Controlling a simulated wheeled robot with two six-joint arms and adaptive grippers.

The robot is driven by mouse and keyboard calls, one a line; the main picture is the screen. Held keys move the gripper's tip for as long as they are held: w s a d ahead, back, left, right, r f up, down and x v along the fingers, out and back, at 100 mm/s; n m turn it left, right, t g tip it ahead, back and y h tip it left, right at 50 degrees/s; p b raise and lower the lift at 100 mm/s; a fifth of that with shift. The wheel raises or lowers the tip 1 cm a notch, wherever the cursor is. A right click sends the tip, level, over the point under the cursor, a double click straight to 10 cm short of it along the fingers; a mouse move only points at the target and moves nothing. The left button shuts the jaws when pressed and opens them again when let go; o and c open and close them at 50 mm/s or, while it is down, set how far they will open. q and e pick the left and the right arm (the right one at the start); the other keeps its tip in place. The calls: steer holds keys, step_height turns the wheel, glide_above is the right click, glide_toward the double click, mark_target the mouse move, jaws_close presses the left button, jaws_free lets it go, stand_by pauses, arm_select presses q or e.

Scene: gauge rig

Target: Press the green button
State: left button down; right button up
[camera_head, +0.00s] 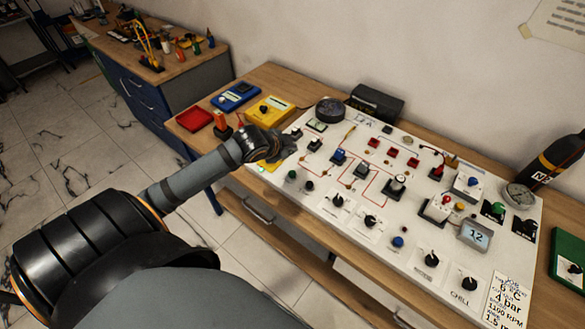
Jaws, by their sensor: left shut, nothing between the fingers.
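A white panel (330,208) with many buttons, knobs and switches lies on the wooden bench. A round green button (498,208) on a dark base sits at the panel's right side. A smaller green round piece (292,174) sits near the panel's left edge; I cannot tell whether it is a button or a lamp. My left gripper (289,147) is shut and empty over the panel's left end. It is close to the small green piece and far from the green button at right. It hides part of the panel's left edge. My right gripper is not in view.
A yellow multimeter (269,110), a blue device (236,96) and a red tray (194,119) lie left of the panel. A black box (377,102) stands behind it. A dark cylinder (557,157) and a gauge (519,195) are at right. Several knobs (370,221) stick up along the front.

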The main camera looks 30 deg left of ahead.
mark_target(291, 175)
arm_select(q)
step_height(291, 175, down, 8)
steer(key=b, duration=0.8)
steer(key=shift+f, duration=0.1)
steer(key=shift+f+b, duration=0.35)
steer(key=shift+f, duration=0.05)
stand_by(0.7)
steer(key=shift+f, duration=0.35)
steer(key=shift+f+b, duration=0.45)
steer(key=shift+f, duration=0.1)
stand_by(0.6)
steer(key=shift+r+p, duration=0.95)
steer(key=shift+p, duration=0.15)
